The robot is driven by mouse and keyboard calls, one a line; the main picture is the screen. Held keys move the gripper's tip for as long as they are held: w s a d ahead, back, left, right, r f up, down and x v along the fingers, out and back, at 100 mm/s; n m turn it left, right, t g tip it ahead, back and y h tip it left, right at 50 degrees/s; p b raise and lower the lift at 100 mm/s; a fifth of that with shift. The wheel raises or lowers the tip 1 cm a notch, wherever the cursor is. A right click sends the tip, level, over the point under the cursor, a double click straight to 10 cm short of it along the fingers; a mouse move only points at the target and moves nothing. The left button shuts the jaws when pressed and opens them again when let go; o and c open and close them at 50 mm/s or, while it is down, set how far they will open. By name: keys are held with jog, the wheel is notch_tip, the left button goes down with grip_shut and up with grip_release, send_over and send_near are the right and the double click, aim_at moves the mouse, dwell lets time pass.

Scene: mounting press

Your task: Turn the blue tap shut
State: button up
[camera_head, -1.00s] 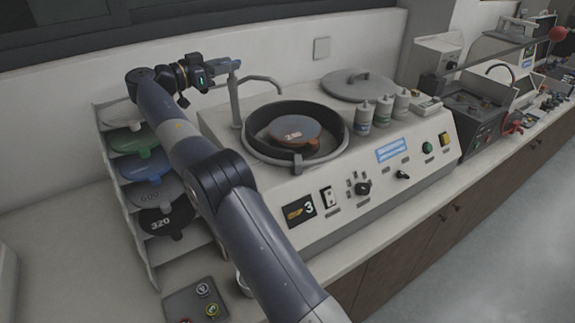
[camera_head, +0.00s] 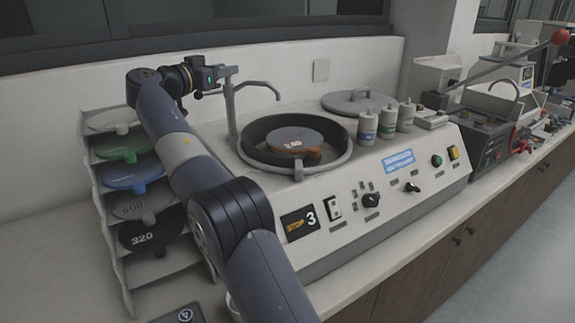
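The tap is a grey column with a curved spout (camera_head: 258,85) at the back left of the polishing machine, and the spout reaches over the round bowl. No blue part shows clearly on it; the top of the column is beside my gripper. My gripper (camera_head: 222,76) is at the end of my arm, at the top of the tap column, pointing right. Its fingers are small and overlap the tap top in this view. I cannot tell whether they are open, shut or touching the tap.
The bowl (camera_head: 327,166) holds a disc marked 240. A rack (camera_head: 93,190) of labelled discs stands at the left. A round lid (camera_head: 357,102) and several bottles (camera_head: 388,122) sit on the machine's right top. The wall is close behind the tap.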

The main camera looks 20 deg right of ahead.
jog(key=shift+s+d+f+n+t+y+b, duration=0.1)
jog(key=shift+f+n+t+y+b, duration=0.3)
jog(key=shift+b, duration=0.55)
